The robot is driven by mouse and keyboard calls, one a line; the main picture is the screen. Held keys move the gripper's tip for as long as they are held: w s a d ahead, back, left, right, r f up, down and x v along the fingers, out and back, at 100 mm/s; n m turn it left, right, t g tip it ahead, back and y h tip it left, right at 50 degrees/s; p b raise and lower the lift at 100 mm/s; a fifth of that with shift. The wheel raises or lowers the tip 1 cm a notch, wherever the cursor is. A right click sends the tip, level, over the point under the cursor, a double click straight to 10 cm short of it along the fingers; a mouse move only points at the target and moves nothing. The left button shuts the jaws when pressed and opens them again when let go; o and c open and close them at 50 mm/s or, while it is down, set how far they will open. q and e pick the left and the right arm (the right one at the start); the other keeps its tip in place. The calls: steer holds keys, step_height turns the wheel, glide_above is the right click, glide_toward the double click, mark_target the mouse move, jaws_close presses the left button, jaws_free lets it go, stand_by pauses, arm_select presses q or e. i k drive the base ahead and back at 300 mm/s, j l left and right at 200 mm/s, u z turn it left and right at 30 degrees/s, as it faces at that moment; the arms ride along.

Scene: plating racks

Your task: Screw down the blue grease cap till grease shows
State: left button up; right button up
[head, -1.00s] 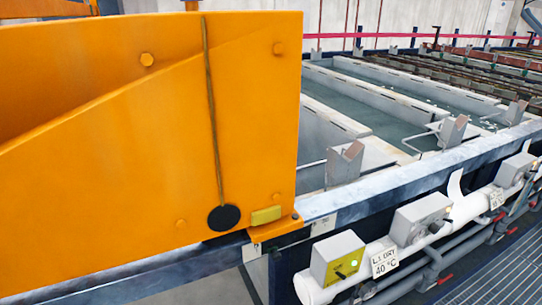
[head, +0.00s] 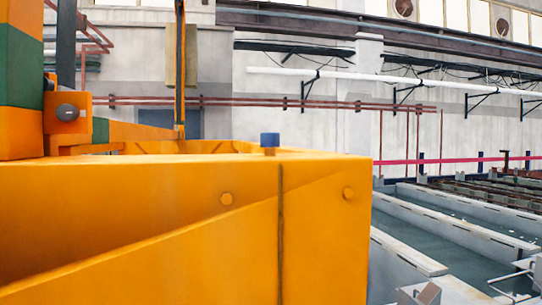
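A small blue grease cap (head: 270,139) stands upright on a short stub at the top edge of the large orange housing (head: 130,225), near the middle of the head view. No grease can be made out around it at this size. Neither of my grippers is in view.
Grey tanks with liquid (head: 450,235) lie at the right, behind the housing's right edge. An orange and green post (head: 20,85) rises at the far left. A dark vertical bar with a tan block (head: 181,55) hangs behind the housing. A red band (head: 450,160) runs along the back wall.

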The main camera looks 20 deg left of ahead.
mark_target(268, 139)
steer(key=i+j+u, duration=0.1)
steer(key=u, duration=0.65)
